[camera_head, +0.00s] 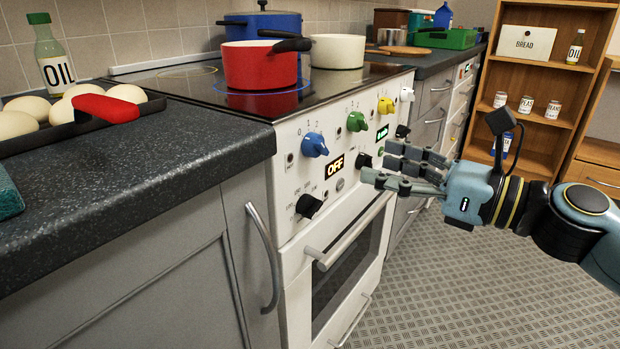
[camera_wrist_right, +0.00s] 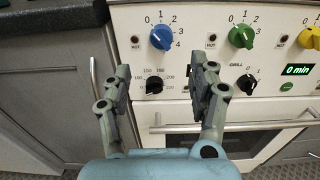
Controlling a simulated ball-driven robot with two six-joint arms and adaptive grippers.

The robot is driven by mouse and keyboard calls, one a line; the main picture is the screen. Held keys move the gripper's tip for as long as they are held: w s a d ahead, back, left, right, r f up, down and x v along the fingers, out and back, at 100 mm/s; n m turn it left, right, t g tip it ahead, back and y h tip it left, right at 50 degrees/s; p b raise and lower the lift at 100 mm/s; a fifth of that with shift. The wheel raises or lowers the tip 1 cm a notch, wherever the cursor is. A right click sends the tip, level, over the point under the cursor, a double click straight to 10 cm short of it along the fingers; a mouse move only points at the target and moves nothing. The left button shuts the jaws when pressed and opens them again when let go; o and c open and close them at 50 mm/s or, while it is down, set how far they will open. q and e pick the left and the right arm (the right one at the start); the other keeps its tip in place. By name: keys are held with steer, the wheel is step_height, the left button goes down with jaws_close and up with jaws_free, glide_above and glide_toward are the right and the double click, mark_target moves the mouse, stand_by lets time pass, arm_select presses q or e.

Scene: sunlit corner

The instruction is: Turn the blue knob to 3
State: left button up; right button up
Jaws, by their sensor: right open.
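The blue knob (camera_head: 314,145) is at the left end of the knob row on the white stove front. In the right wrist view the blue knob (camera_wrist_right: 160,38) has the numbers 0 to 4 around it, and I cannot tell for certain which one it points to. My right gripper (camera_head: 388,165) is open and empty, in front of the stove panel and apart from the knob. In the right wrist view its two fingers (camera_wrist_right: 159,82) stand spread, with the blue knob beyond and above the gap between them. My left gripper is not in view.
A green knob (camera_head: 357,121) and a yellow knob (camera_head: 385,105) sit to the right of the blue one. A black knob (camera_head: 308,205) is below it. A red pot (camera_head: 262,68) stands on the hob above. The oven handle (camera_head: 345,238) juts out below the panel.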

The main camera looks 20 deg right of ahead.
mark_target(325, 149)
steer(key=p+x, duration=0.1)
steer(key=x, duration=0.8)
steer(key=shift+w+a+f, duration=0.1)
steer(key=shift+w+a, duration=0.1)
steer(key=shift+w, duration=0.15)
steer(key=shift+w+a, duration=0.3)
steer(key=shift+w, duration=0.1)
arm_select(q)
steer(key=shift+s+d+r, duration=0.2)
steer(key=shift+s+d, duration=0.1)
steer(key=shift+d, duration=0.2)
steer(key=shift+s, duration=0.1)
arm_select(e)
steer(key=c, duration=1.1)
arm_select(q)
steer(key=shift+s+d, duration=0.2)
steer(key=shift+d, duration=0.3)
arm_select(e)
steer(key=shift+c, duration=0.3)
